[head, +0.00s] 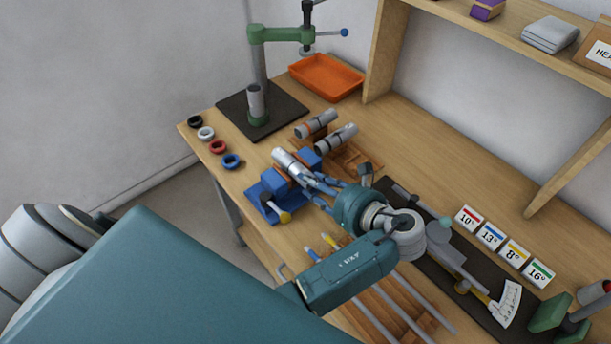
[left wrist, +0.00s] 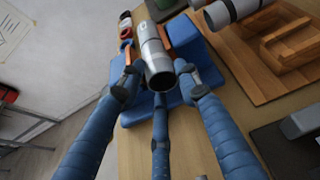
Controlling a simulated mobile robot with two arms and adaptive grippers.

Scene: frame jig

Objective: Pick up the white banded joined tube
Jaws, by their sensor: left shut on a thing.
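A silver-grey joined tube (head: 287,160) with a pale band lies tilted in the blue clamp fixture (head: 268,197) at the table's left front. In the left wrist view the tube (left wrist: 154,50) points its open end at the camera, between the blue clamp's blocks (left wrist: 183,38). My left gripper (head: 315,182) comes in from the right and is shut on the tube's near end. In the left wrist view its blue fingers (left wrist: 160,82) sit on either side and below the tube. The tube still lies at the clamp; I cannot tell whether it touches it. My right gripper is not in view.
Two more tubes (head: 336,138) rest on a wooden cradle (head: 360,163) behind. A green press (head: 262,70) and an orange tray (head: 326,77) stand at the back. Coloured rings (head: 217,147) line the left edge.

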